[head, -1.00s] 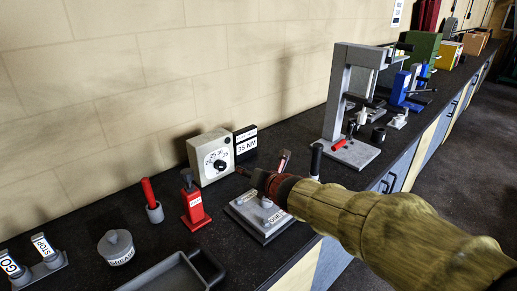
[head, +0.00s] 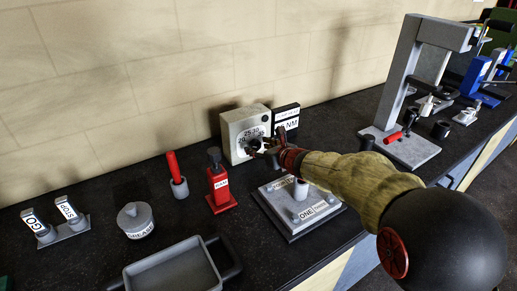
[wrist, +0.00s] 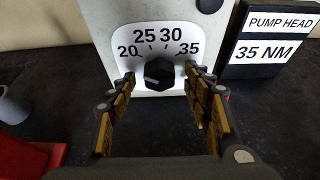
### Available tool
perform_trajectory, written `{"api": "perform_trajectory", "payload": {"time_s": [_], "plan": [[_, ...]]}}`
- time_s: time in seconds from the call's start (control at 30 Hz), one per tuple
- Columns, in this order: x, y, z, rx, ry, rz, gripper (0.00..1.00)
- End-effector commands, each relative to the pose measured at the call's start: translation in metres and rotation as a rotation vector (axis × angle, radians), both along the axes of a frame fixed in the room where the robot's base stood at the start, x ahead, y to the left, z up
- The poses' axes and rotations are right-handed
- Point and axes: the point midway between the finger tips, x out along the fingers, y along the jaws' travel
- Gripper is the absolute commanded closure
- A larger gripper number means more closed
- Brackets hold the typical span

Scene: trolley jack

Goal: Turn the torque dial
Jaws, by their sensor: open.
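The torque dial is a black round knob (wrist: 159,73) on a white scale marked 20, 25, 30 and 35, on the front of a grey-beige box (head: 238,130). A light mark shows on the knob's lower left, but its exact setting is hard to read. My gripper (wrist: 160,88) is open in front of the dial, with one finger on each side of the knob in the wrist view. No contact with the knob is visible. In the head view my gripper (head: 264,148) partly covers the dial face.
A black sign (wrist: 268,42) reading "PUMP HEAD 35 NM" stands right of the box. A red bottle jack (head: 219,182) stands left of it. A grey plate with posts (head: 297,207) lies below my arm. A grey press (head: 408,85) stands further right.

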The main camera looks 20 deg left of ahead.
Motion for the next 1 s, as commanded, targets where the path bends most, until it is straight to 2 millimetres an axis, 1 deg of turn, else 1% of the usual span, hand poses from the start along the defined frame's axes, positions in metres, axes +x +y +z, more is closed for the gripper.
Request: {"api": "perform_trajectory", "payload": {"time_s": [0.1,0.37,0.4,1.0], "plan": [[0.0035,0.0044,-0.0021,0.0,0.0,0.0,0.5],[0.0043,0.0049,-0.0021,0.0,0.0,-0.001,0.5],[0.0042,0.0048,-0.0022,0.0,0.0,-0.001,0.51],[0.0042,0.0046,-0.0023,0.0,0.0,-0.001,0.85]]}}
